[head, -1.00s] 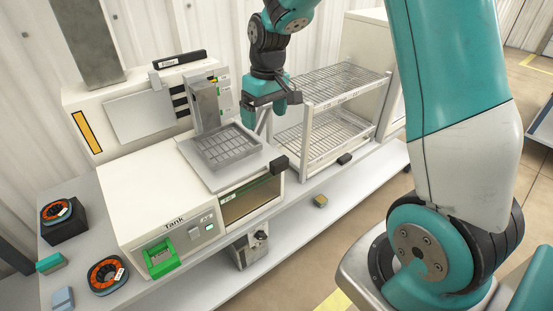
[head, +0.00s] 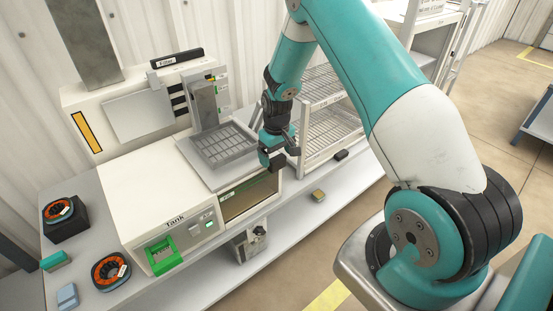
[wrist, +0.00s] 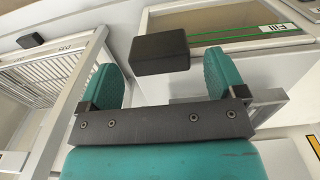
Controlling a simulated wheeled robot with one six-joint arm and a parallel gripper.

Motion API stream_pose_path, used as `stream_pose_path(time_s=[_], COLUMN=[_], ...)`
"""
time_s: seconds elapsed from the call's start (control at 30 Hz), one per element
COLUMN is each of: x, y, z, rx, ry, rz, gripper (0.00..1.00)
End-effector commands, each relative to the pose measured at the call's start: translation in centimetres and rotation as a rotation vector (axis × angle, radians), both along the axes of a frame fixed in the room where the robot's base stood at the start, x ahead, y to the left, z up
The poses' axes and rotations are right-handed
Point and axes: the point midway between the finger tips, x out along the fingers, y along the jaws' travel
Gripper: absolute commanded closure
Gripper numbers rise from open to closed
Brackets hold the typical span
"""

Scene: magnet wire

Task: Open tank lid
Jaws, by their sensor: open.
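The tank (head: 150,195) is a white box on the bench, with a "Tank" label, a green fitting and a window in its front. A metal lid plate (head: 202,176) lies flat over its right part, carrying a grey gridded tray. A black block handle sits at the lid's front right corner; my gripper mostly covers it in the head view. My gripper (head: 270,155) is at that corner. In the wrist view, the black handle (wrist: 160,50) appears between and just beyond the two open teal fingers of my gripper (wrist: 160,74), apart from both.
A wire rack (head: 325,115) stands close to the right of my gripper. A filter unit (head: 140,115) stands behind the tank. Orange-and-black spools (head: 111,271) lie at the left. A small brown block (head: 318,195) lies on the bench front.

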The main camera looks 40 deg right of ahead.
Motion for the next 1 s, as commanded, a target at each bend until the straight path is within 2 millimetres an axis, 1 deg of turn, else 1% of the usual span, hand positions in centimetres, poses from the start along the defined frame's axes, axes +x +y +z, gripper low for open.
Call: stream_pose_path(time_s=[0.03,0.1,0.2,0.33,0.57,0.6,0.67,0.7,0.77,0.8,0.87,1.0], x=[-0.1,0.0,0.0,0.0,0.0,0.0,0.0,0.0,0.0,0.0,0.0,-0.1], y=[0.0,0.0,0.0,0.0,0.0,0.0,0.0,0.0,0.0,0.0,0.0,0.0], z=[-0.8,-1.6,-2.5,-2.9,-2.9,-2.9,-2.9,-2.9,-2.9,-2.9,-2.9,-2.9], rx=[0.001,0.001,0.000,0.000,0.000,0.000,0.000,0.000,0.000,0.000,0.000,0.000], ry=[0.002,0.002,0.000,0.000,0.000,0.000,0.000,0.000,0.000,0.000,0.000,0.000], rz=[0.000,0.000,0.000,0.000,0.000,0.000,0.000,0.000,0.000,0.000,0.000,-0.004], gripper=[0.11,0.11,0.11,0.11,0.11,0.20,0.34,0.43,0.57,0.66,0.79,0.79])
